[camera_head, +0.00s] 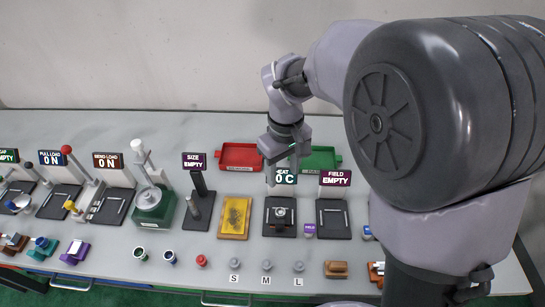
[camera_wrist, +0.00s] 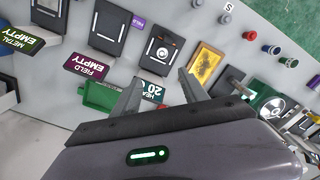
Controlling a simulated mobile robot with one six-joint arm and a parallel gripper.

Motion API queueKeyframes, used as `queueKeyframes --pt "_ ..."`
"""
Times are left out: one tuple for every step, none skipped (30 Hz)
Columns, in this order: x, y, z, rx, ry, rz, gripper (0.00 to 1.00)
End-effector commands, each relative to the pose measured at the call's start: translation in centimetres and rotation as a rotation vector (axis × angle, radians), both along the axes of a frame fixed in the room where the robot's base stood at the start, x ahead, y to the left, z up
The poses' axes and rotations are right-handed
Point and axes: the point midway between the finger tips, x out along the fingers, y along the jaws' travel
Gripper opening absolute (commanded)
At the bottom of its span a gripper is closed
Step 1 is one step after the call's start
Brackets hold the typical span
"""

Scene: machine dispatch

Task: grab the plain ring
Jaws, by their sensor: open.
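My gripper (camera_head: 284,166) is open and empty, above the back of the heat station. Its two spread fingers also show in the wrist view (camera_wrist: 159,76). A small grey round piece (camera_head: 280,213) sits on the black plate of the heat station. In the wrist view it looks like a ring (camera_wrist: 162,53), beyond my fingertips and apart from them. I cannot tell for certain that it is the plain ring. The heat sign (camera_head: 285,177) is partly hidden by my gripper.
The field station (camera_head: 333,219) stands right of the heat station, a yellow tray (camera_head: 235,217) left. Red (camera_head: 240,157) and green (camera_head: 322,159) trays lie behind. Grey pegs (camera_head: 267,265), a red knob (camera_head: 202,261) and green (camera_head: 141,254) and blue (camera_head: 169,257) round pieces line the front.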

Motion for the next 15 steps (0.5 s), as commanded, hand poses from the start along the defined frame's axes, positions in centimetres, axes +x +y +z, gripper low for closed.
queueKeyframes --pt "-0.2 -0.1 -2.2 -0.001 0.005 -0.001 0.51" --pt "-0.1 -0.1 -3.2 -0.002 0.005 0.0 0.51" --pt "-0.2 -0.1 -4.5 -0.001 0.004 -0.001 0.51" --pt "-0.2 -0.1 -5.5 -0.001 0.005 -0.003 0.51" --pt "-0.2 -0.1 -6.4 -0.001 0.004 -0.003 0.51" --pt "-0.2 -0.1 -7.5 -0.001 0.003 -0.002 0.51" --pt "-0.2 -0.1 -8.3 -0.001 0.004 -0.003 0.51" --pt "-0.2 -0.1 -8.9 -0.001 0.003 -0.003 0.51" --pt "-0.2 -0.1 -9.7 0.0 0.004 -0.004 0.51" --pt "-0.2 0.0 -10.1 0.0 0.002 -0.005 0.51" --pt "-0.2 0.0 -10.4 0.0 0.003 -0.005 0.51" --pt "-0.2 0.0 -10.8 0.0 0.001 -0.005 0.51" --pt "-0.2 0.0 -10.9 0.001 0.001 -0.005 0.51" --pt "-0.2 0.0 -11.1 0.001 0.001 -0.005 0.51" --pt "-0.2 0.0 -11.5 0.001 0.001 -0.004 0.51"
